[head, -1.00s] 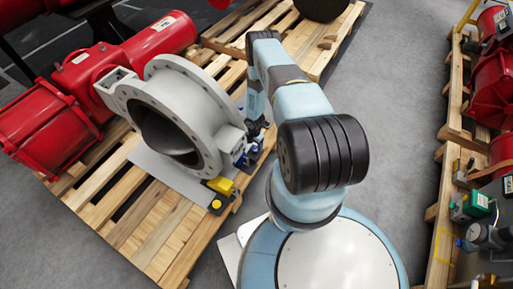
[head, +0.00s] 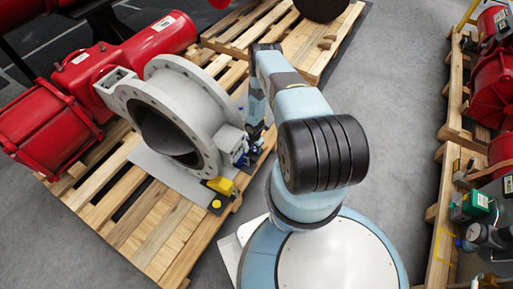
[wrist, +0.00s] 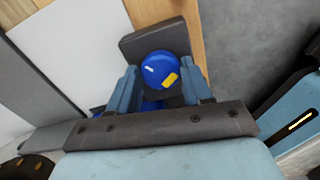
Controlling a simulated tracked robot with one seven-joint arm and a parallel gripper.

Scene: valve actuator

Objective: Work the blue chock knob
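The blue chock knob (wrist: 160,70) is a round blue cap with a small yellow mark, in front of a dark plate in the wrist view. My gripper (wrist: 160,66) has its two blue-grey fingers apart, one on each side of the knob. The fingertips are close to its sides, with what looks like a narrow gap; contact is hard to tell. In the head view my gripper (head: 256,140) is low beside the grey valve's right side. The knob is hard to make out there behind my arm.
The grey valve body (head: 203,105) with its red actuator (head: 125,60) lies on a wooden pallet (head: 150,235). A yellow block (head: 221,185) and a yellow knob (head: 216,204) are at the valve's near foot. Grey floor (head: 395,80) is clear to the right.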

